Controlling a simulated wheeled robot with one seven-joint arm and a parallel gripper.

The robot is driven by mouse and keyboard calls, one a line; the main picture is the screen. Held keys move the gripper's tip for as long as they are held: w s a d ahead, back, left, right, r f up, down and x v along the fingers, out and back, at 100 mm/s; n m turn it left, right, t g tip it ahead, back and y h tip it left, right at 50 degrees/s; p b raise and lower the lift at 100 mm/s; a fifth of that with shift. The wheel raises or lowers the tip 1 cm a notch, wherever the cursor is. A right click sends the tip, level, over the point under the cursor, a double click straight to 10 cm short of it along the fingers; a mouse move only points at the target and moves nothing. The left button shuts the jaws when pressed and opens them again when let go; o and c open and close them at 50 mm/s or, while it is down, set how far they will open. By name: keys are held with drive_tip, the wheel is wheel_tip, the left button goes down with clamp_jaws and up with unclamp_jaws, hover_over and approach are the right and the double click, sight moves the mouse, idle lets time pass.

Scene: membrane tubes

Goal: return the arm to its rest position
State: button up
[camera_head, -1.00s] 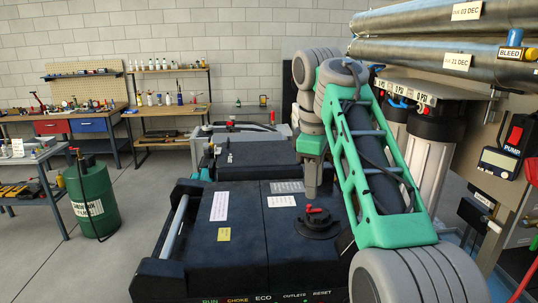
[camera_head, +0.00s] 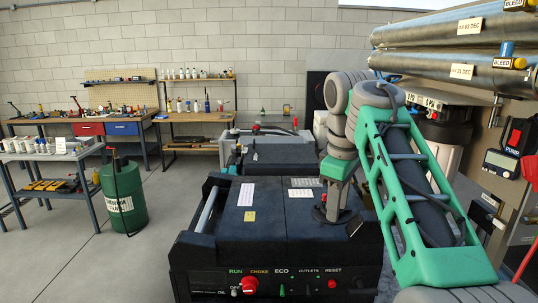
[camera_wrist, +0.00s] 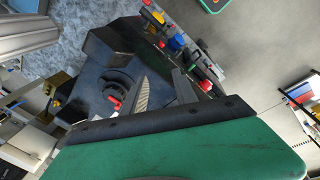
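My green and grey arm fills the right of the head view. My gripper (camera_head: 336,203) points down over the top of the black generator (camera_head: 262,222). In the wrist view, the two fingers of my gripper (camera_wrist: 163,80) stand apart with nothing between them. The generator's red-handled fuel cap (camera_wrist: 118,88) shows there, left of the fingers. In the head view my gripper overlaps the cap and mostly hides it, and I cannot tell how much height lies between them.
Steel membrane tubes (camera_head: 430,60) and a pump panel (camera_head: 508,150) stand close on the right of my arm. A green drum (camera_head: 122,195) and a grey cart (camera_head: 62,157) stand at the left. The floor (camera_head: 110,265) at the front left is clear.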

drive_tip(key=s+f+m+t+b, duration=0.1)
drive_tip(key=s+f+m, duration=0.4)
drive_tip(key=f, duration=0.8)
drive_tip(key=s+f+m+t+b, duration=0.1)
drive_tip(key=s+f+m, duration=0.5)
drive_tip(key=s+f, duration=0.6)
drive_tip(key=shift+d+f+t+b, duration=0.4)
drive_tip(key=shift+f+b, duration=0.35)
drive_tip(key=shift+o, duration=0.3)
drive_tip(key=shift+a, duration=0.1)
